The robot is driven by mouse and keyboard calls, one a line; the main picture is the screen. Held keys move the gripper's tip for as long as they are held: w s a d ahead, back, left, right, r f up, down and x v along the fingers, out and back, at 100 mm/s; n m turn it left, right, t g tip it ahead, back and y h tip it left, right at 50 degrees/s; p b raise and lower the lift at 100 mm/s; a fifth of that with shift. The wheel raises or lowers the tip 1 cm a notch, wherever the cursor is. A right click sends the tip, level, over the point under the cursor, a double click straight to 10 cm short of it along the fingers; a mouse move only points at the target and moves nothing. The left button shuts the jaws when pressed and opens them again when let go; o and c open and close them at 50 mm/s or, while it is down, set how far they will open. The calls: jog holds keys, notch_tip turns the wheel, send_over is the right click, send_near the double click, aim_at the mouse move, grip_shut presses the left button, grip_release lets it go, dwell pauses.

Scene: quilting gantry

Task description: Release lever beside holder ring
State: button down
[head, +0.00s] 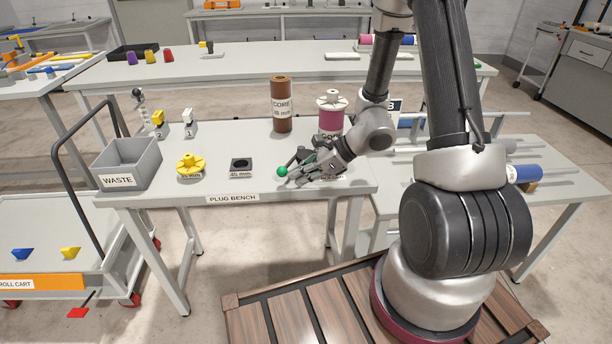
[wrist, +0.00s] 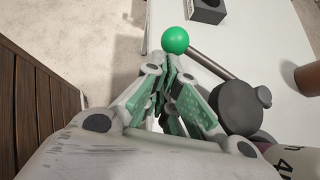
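The lever has a green ball knob (head: 282,171) at the front of the plug bench. In the wrist view the knob (wrist: 175,40) sits on a grey rod (wrist: 212,64) running down right to a dark round part (wrist: 240,106). My gripper (head: 292,178) is low over the bench beside the knob. In the wrist view its fingertips (wrist: 169,66) come together just short of the knob, apparently shut with nothing clearly between them; contact with the lever cannot be told. A pink spool with a white top (head: 331,112) stands behind my gripper; the holder ring is mostly hidden.
On the plug bench (head: 232,197) are a brown core (head: 282,104), a black block (head: 241,167), a yellow flanged plug (head: 190,165) and a grey waste bin (head: 128,165). A roll cart (head: 50,250) stands at left. Bare bench lies between the block and the lever.

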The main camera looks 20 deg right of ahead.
aim_at(286, 174)
jog(key=shift+w+a, duration=0.5)
jog(key=shift+a, duration=0.4)
jog(key=shift+w+a, duration=0.45)
jog(key=shift+a, duration=0.45)
